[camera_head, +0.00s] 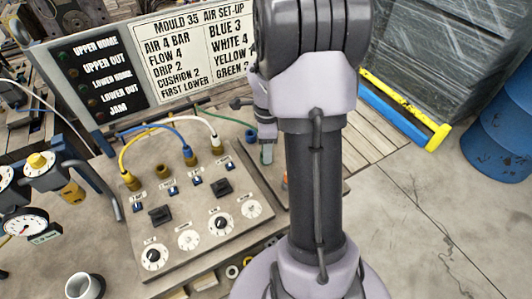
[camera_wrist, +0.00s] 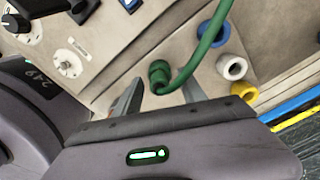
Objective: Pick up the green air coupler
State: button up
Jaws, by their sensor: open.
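The green air coupler (camera_wrist: 160,74) shows in the wrist view as a dark green ribbed end on a bright green hose (camera_wrist: 205,45). The hose curves up and to the right from it. My gripper (camera_wrist: 160,96) is open and empty, with one grey finger to the left of the coupler and one to the right, both a little short of it in the picture. In the head view, my gripper (camera_head: 266,153) hangs beside the panel, partly behind my arm. A thin green hose (camera_head: 225,117) runs towards it, but the coupler itself is hidden there.
Beside the coupler are a blue ring (camera_wrist: 214,34), a white ring (camera_wrist: 232,67) and a yellow ring (camera_wrist: 245,92). The control panel (camera_head: 178,215) carries knobs, switches and yellow, blue and white hoses. A sign board (camera_head: 150,50) stands behind it. Gauges (camera_head: 22,222) are at the left.

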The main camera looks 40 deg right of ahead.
jog(key=shift+r, duration=0.1)
grip_shut()
jog(key=shift+r, duration=0.15)
